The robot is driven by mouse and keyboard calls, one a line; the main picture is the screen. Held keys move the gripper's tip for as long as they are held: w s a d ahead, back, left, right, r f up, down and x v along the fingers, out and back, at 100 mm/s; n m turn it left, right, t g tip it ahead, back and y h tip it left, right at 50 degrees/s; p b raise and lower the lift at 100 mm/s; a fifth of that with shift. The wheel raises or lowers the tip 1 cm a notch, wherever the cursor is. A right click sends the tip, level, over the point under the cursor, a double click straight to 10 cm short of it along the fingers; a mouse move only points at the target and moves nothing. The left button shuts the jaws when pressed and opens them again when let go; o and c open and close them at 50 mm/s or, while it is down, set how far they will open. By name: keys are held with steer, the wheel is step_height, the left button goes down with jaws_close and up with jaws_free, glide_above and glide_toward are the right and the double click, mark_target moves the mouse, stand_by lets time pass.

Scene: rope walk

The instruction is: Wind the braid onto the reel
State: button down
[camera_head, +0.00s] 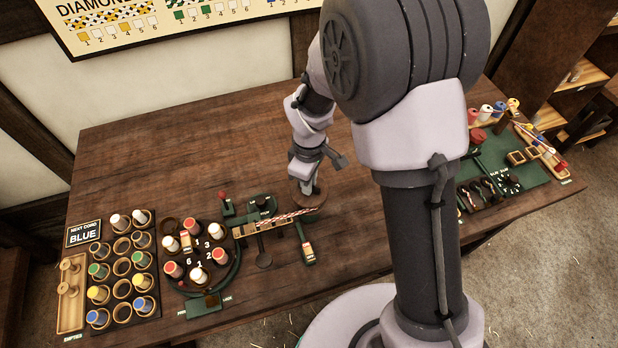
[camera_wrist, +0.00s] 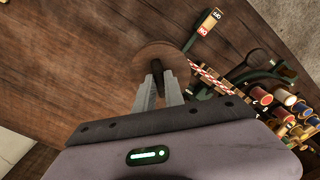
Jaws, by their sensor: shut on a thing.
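The reel (camera_wrist: 150,58) is a brown round disc with a dark peg at its middle, seen close in the wrist view. In the head view the reel (camera_head: 317,199) lies under my wrist, partly hidden by it. My gripper (camera_wrist: 158,76) has its two fingers shut on the dark peg, over the disc. In the head view my gripper (camera_head: 306,186) points down at the bench. The red and white braid (camera_head: 290,216) runs from the reel leftward along a wooden bar; it also shows in the wrist view (camera_wrist: 205,76). Whether any turns lie on the reel is hidden.
A braiding stand (camera_head: 205,258) with red and white bobbins stands left of the reel. A cup rack (camera_head: 122,269) of coloured bobbins and a "BLUE" sign (camera_head: 83,235) are further left. A green board (camera_head: 507,185) with tools lies right. The bench behind is clear.

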steer(key=n+p, duration=0.3)
steer(key=n, duration=0.4)
steer(key=shift+r, duration=0.1)
steer(key=n+p, duration=0.1)
steer(key=n, duration=0.3)
steer(key=shift+n+p, duration=0.7)
steer(key=shift+n, duration=1)
steer(key=c, duration=1.4)
jaws_free()
steer(key=shift+c, duration=0.2)
step_height(320, 180, up, 17)
steer(key=p, duration=0.4)
